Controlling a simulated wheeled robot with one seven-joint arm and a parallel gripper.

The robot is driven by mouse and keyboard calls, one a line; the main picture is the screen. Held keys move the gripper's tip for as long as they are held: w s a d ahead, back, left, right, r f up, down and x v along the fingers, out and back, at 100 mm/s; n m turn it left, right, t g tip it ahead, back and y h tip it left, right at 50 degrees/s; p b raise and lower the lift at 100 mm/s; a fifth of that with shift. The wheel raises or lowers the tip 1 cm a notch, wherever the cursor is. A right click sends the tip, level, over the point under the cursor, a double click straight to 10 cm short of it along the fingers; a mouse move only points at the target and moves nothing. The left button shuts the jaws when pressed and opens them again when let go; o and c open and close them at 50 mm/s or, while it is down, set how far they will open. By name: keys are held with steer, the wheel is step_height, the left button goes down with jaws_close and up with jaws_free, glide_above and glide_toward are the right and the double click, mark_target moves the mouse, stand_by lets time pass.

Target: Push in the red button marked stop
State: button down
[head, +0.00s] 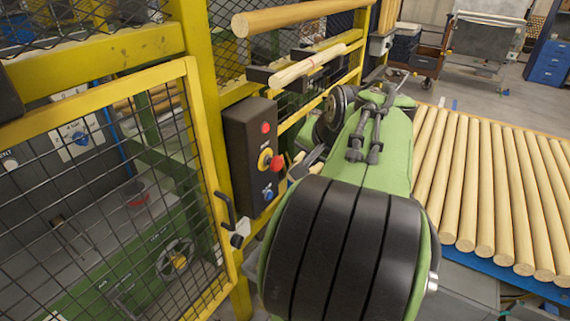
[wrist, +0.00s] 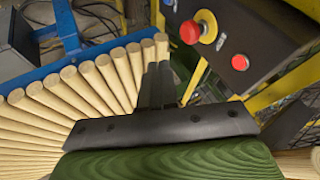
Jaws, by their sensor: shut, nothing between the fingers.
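A dark control box (head: 238,150) on the yellow post carries a small flat red button (head: 266,128) at its top. Below it is a red mushroom knob (head: 277,162) on a yellow ring, then a blue button (head: 268,193). No lettering is readable. In the wrist view the small red button (wrist: 239,62) and the mushroom knob (wrist: 190,32) show at upper right. My gripper (wrist: 158,70) is shut and empty, with its tips left of and below both. In the head view my gripper (head: 299,166) is just right of the box, partly hidden by my arm; no contact is visible.
A yellow mesh gate (head: 205,150) with a black handle (head: 228,212) stands left of the box. Round wooden bars lie on a blue-edged rack (head: 549,281) at right. A long pole (head: 300,15) sticks out above the box.

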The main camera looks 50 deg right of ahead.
mark_target(279, 163)
steer(key=w+d+f+b, duration=0.1)
steer(key=w+d+f, duration=0.1)
steer(key=w+f, duration=0.5)
steer(key=shift+w+d+b, duration=0.25)
steer(key=shift+w+b, duration=0.05)
steer(key=shift+w, duration=0.3)
steer(key=shift+w+a, duration=0.15)
steer(key=shift+w, duration=0.75)
